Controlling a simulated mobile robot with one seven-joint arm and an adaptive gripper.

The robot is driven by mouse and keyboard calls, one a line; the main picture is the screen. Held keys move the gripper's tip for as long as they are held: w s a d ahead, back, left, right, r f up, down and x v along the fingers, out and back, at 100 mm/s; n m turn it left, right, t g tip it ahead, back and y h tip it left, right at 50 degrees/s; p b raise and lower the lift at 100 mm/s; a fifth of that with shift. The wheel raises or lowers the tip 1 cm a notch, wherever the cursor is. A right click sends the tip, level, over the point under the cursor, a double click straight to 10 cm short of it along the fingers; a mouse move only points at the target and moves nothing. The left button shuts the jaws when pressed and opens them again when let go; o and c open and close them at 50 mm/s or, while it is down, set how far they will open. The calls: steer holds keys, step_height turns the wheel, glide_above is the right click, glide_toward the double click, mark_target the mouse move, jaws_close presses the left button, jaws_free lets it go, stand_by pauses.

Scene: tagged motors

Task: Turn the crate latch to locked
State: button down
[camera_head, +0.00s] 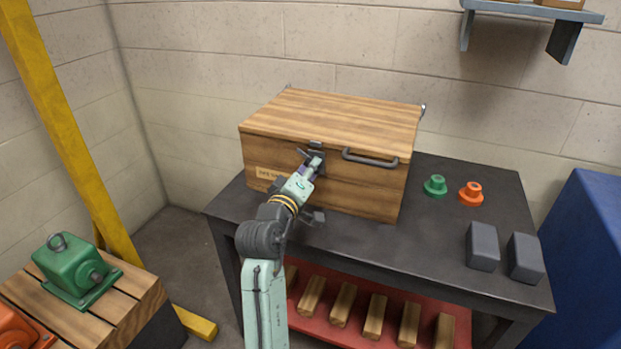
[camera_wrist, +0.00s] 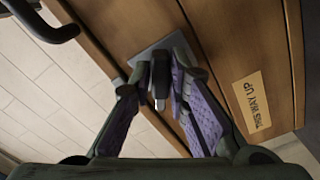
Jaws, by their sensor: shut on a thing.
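The wooden crate (camera_head: 335,110) sits closed on the dark workbench, with its lid down. The dark latch (camera_head: 315,147) is on its front face, just under the lid edge and left of the handle. My gripper (camera_head: 311,158) reaches the latch from the front. In the wrist view the latch's grey plate (camera_wrist: 150,58) lies flat on the wood, and my gripper (camera_wrist: 161,92) has its purple-padded fingers closed around the dark latch lever (camera_wrist: 160,78). The fingers hide part of the latch, so its exact angle is hard to read.
A bar handle (camera_head: 371,159) stands out right of the latch. On the workbench (camera_head: 430,250) are a green knob-like part (camera_head: 435,185), an orange one (camera_head: 471,193) and two grey blocks (camera_head: 483,246). A green motor (camera_head: 75,270) sits on a wooden pallet at lower left.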

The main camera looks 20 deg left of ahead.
steer(key=m+b, duration=0.8)
steer(key=m, duration=0.3)
steer(key=shift+a+b, duration=0.1)
steer(key=shift+b, duration=0.25)
steer(key=shift+r+m, duration=0.1)
steer(key=shift+m, duration=0.3)
steer(key=c, duration=1.6)
jaws_free()
steer(key=shift+w, duration=0.1)
steer(key=s, duration=1.2)
steer(key=shift+a, duration=0.15)
